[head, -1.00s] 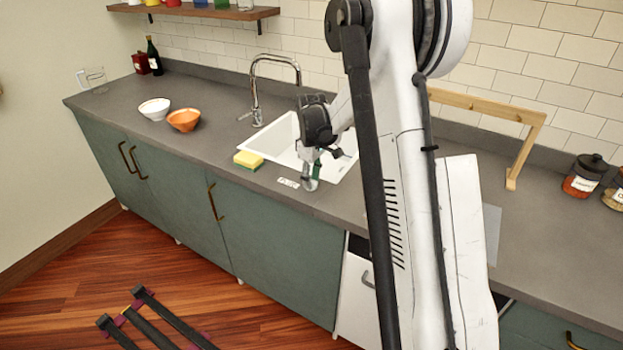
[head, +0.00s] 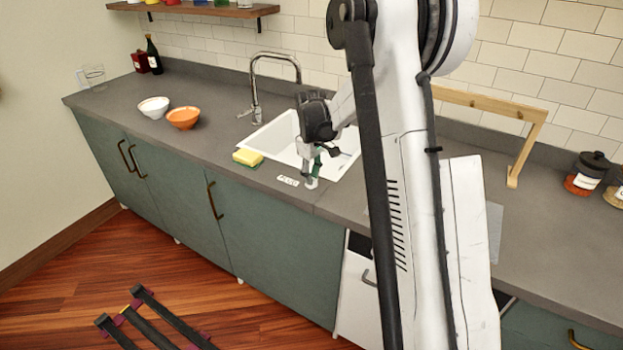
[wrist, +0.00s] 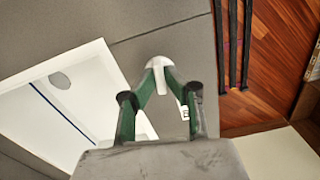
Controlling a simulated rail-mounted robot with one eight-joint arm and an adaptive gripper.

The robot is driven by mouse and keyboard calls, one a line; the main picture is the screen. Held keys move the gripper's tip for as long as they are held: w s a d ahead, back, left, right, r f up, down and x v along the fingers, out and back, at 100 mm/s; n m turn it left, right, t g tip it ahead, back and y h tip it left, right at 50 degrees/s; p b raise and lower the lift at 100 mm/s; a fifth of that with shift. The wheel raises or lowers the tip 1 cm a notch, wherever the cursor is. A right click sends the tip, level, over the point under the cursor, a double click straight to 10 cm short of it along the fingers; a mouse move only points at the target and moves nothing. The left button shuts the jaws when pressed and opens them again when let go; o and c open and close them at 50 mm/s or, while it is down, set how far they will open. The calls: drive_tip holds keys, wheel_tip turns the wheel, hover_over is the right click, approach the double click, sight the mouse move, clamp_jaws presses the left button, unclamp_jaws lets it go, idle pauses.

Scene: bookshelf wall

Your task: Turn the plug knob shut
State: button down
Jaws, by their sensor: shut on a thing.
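The plug knob is a small pale knob (head: 311,183) on the counter's front strip, just right of a small white label (head: 288,181) and in front of the sink. My gripper (head: 313,174) points down onto it from above. In the wrist view, the green fingers of my gripper (wrist: 159,68) converge on the pale knob (wrist: 158,61) and are shut on it. The fingertips and knob overlap, so the knob's exact angle cannot be told. Part of the label (wrist: 185,112) shows beside a finger.
The white sink (head: 283,140) lies just behind my gripper, with a chrome faucet (head: 257,80) at its back. A yellow-green sponge (head: 248,158) sits left of the label.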

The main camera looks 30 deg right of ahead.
drive_tip(key=m+b, duration=0.2)
drive_tip(key=m, duration=0.1)
drive_tip(key=shift+f, duration=0.1)
drive_tip(key=m+b, duration=0.2)
drive_tip(key=m, duration=0.3)
drive_tip(key=m+b, duration=0.2)
drive_tip(key=m, duration=0.2)
drive_tip(key=shift+m+b, duration=0.4)
drive_tip(key=shift+m, duration=1.7)
drive_tip(key=c, duration=1.8)
unclamp_jaws()
drive_tip(key=shift+r, duration=0.2)
wheel_tip(320, 180, up, 12)
drive_tip(key=shift+f, duration=0.1)
